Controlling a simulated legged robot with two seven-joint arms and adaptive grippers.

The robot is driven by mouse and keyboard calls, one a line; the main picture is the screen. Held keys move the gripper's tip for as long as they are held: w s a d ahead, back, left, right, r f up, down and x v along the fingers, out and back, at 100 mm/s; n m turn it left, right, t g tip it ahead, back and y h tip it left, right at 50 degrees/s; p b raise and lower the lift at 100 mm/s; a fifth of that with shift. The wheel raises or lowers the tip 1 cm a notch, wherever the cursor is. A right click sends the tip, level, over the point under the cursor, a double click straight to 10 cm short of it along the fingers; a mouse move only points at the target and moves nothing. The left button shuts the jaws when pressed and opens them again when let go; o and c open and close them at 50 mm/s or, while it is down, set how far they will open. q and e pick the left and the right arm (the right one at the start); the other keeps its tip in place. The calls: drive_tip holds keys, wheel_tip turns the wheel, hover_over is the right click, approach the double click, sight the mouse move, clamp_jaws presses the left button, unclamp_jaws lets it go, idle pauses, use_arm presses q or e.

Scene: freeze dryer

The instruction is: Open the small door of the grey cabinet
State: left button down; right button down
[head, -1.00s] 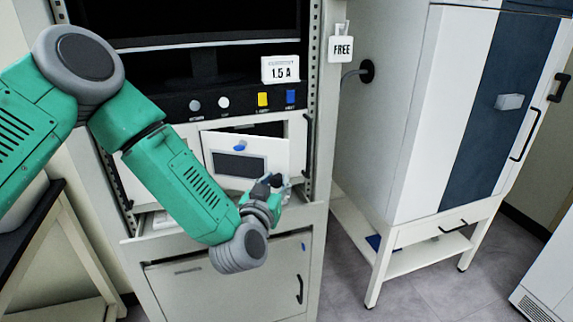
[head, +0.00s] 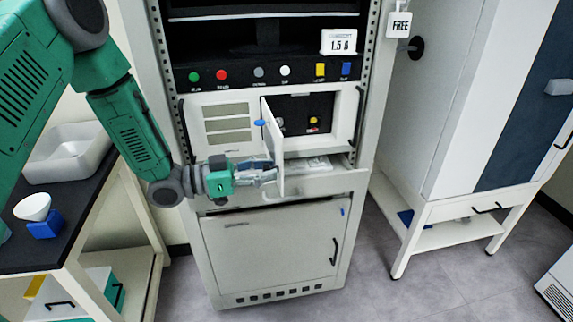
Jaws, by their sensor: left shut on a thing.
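The grey cabinet (head: 180,150) stands in the middle of the head view. Its small white door (head: 273,150) stands swung out toward me, seen nearly edge-on, with a blue knob (head: 260,123) on its left-facing side. To the right of the door the dark opening (head: 305,108) shows, with a yellow and a red round part inside. My left gripper (head: 268,175) comes in from the left and is shut on the door's lower part; the exact grip is small and partly hidden. My right gripper is not in view.
A drawer-like shelf (head: 335,180) juts out below the opening. A larger lower door (head: 270,245) is shut. A bench with a sink (head: 68,152) stands left, a white unit on a stand (head: 440,215) right. Grey floor lies clear between the cabinet and that unit.

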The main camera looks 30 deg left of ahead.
use_arm(q)
drive_tip(key=s+a+m+g+h, duration=0.2)
drive_tip(key=a+m+g+h, duration=0.1)
drive_tip(key=a+m+g, duration=0.1)
drive_tip(key=shift+s+a+g, duration=0.25)
drive_tip(key=shift+a+g, duration=0.25)
drive_tip(key=shift+a, duration=0.7)
drive_tip(key=shift+r, duration=0.1)
drive_tip(key=c, duration=1.2)
unclamp_jaws()
drive_tip(key=v, duration=1.2)
drive_tip(key=shift+w+a+f, duration=0.1)
drive_tip(key=shift+w+f, duration=0.05)
drive_tip(key=shift+f, duration=0.1)
